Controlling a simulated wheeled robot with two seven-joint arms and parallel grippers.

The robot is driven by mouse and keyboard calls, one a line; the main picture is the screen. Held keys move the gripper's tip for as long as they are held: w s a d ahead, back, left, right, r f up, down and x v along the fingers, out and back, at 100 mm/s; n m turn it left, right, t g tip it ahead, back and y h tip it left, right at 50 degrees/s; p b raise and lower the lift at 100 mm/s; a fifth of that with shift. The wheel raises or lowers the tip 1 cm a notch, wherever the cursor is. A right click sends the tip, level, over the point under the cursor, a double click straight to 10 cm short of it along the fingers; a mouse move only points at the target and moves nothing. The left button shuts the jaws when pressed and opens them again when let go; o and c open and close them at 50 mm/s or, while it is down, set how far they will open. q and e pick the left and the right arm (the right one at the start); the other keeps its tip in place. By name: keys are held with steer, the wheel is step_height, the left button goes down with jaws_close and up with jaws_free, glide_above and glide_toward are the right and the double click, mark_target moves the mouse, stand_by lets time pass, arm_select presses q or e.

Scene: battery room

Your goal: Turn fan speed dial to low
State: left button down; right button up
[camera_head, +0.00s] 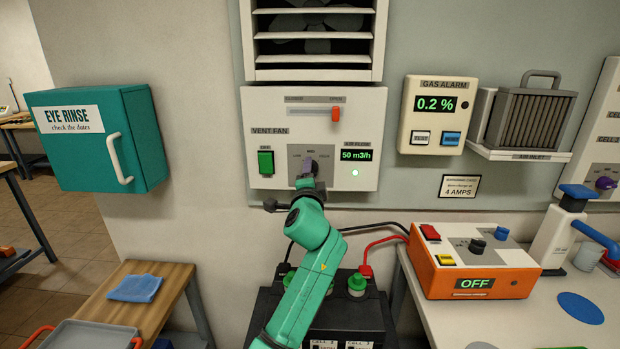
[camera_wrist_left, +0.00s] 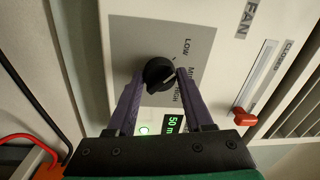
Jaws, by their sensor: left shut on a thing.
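The fan speed dial (camera_wrist_left: 158,73) is a black round knob on a grey plate marked LOW, MID and HIGH. My left gripper (camera_wrist_left: 158,78) has its two purple fingers on either side of the dial and is shut on it. In the head view my left gripper (camera_head: 305,181) reaches the vent fan panel (camera_head: 262,111) from below and largely hides the dial. Which mark the dial points at is hard to tell. The air flow display (camera_head: 356,155) reads 50 m3/h. My right gripper is not in view.
A green switch (camera_head: 265,162) is left of the dial, and an orange slider (camera_head: 336,114) sits above. A teal eye rinse cabinet (camera_head: 100,137) hangs at left. The gas alarm (camera_head: 436,115) is at right. An orange charger (camera_head: 470,262) reading OFF stands on the right bench.

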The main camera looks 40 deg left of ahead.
arm_select(q)
steer(key=shift+f+n, duration=0.15)
steer(key=shift+n, duration=0.35)
steer(key=shift+c, duration=1.6)
jaws_free()
steer(key=r+b+v, duration=0.1)
steer(key=b+v, duration=0.2)
steer(key=v, duration=1.1)
steer(key=shift+s+f+b, duration=0.2)
steer(key=shift+f+b, duration=0.1)
steer(key=shift+f, duration=0.15)
steer(key=shift+d+f, duration=0.1)
steer(key=shift+d, duration=0.1)
